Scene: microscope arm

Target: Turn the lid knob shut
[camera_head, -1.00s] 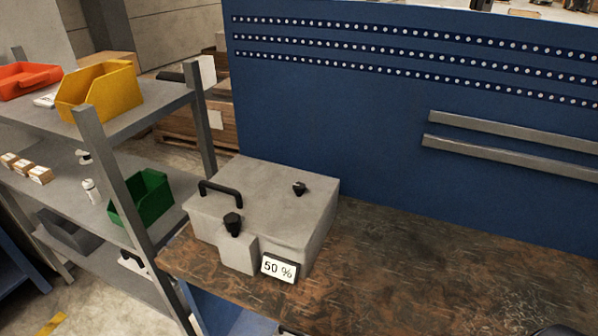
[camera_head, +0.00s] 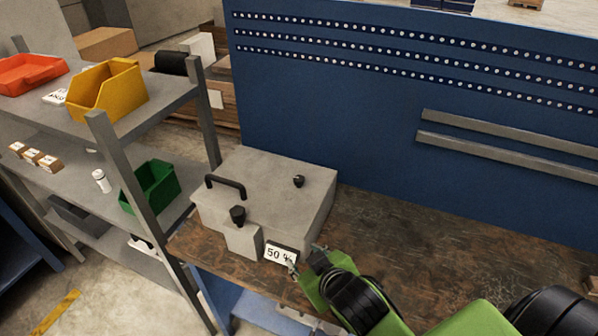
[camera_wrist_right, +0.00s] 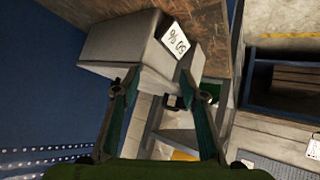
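A grey box (camera_head: 285,195) with a flat top stands on the brown workbench. A black bar handle (camera_head: 226,184) is at the top's left. One black knob (camera_head: 238,215) sits on the front block, and a smaller black knob (camera_head: 299,181) is on the top. A "50 %" sign (camera_head: 280,254) is at the box's front right. My right gripper (camera_head: 306,259) is beside this sign, its fingers apart and empty. In the right wrist view the box (camera_wrist_right: 120,45) and sign (camera_wrist_right: 175,42) show beyond the open fingers (camera_wrist_right: 160,90). My left gripper is not in view.
A grey shelf rack (camera_head: 105,135) stands left of the workbench, with a yellow bin (camera_head: 107,90), a red bin (camera_head: 30,74) and a green bin (camera_head: 150,187). A blue panel (camera_head: 380,80) rises behind. The bench top (camera_head: 400,230) right of the box is clear.

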